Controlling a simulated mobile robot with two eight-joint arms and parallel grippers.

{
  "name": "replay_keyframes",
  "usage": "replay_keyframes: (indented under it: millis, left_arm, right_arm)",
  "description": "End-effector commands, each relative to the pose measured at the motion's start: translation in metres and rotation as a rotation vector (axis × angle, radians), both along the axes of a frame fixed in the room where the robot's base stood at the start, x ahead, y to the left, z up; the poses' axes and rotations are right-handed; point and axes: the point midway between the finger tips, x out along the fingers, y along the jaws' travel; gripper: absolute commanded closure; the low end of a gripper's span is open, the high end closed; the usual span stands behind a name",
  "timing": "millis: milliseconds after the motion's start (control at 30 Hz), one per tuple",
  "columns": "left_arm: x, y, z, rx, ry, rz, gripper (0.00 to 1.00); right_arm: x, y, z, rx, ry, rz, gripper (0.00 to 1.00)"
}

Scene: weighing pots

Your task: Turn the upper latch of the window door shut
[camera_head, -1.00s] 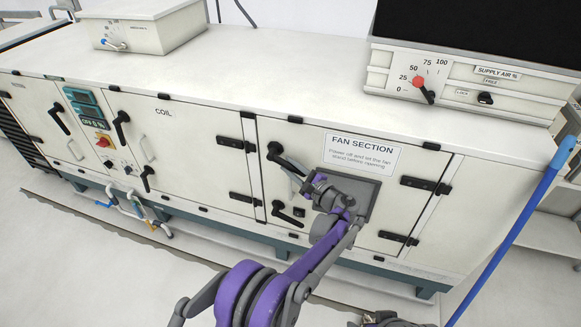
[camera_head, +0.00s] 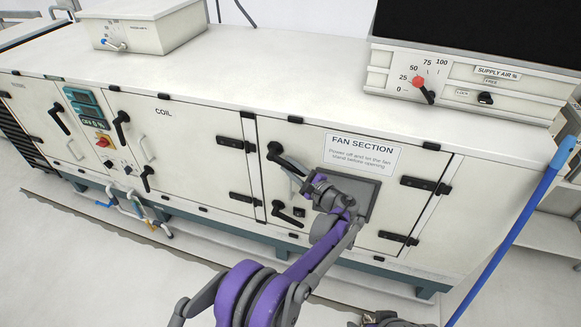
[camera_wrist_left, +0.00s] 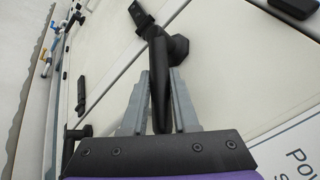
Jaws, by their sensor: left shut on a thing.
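The window door (camera_head: 405,165) is the fan section's white door, with a dark grey framed window (camera_head: 367,185) partly hidden by my left wrist. Its upper latch (camera_head: 276,153) is a black lever at the door's upper left, slanting down to the right from its pivot. My left gripper (camera_head: 294,177) is at the lever's free end. In the left wrist view, my left gripper (camera_wrist_left: 163,84) is shut with its two grey fingers on either side of the black upper latch (camera_wrist_left: 158,62). The latch's round pivot is beyond the fingertips.
A lower black latch (camera_head: 287,216) sits below on the same door. Black hinges (camera_head: 426,185) are on the door's right side. A blue pole (camera_head: 510,240) leans at the right. The coil door (camera_head: 185,155) with its own handles is to the left.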

Motion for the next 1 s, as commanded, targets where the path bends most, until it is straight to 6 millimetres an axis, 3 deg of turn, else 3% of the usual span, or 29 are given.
replay_keyframes:
  millis: [367, 1000]
  left_arm:
    - [0.001, 0.002, -0.008, 0.07, -0.022, 0.0, 1.0]
    - [0.007, 0.021, -0.031, 0.486, -0.156, 0.001, 1.0]
  right_arm:
    - [0.001, 0.0, -0.012, 0.0, 0.004, 0.0, 0.03]
    - [0.006, 0.0, -0.065, 0.0, 0.022, 0.0, 0.03]
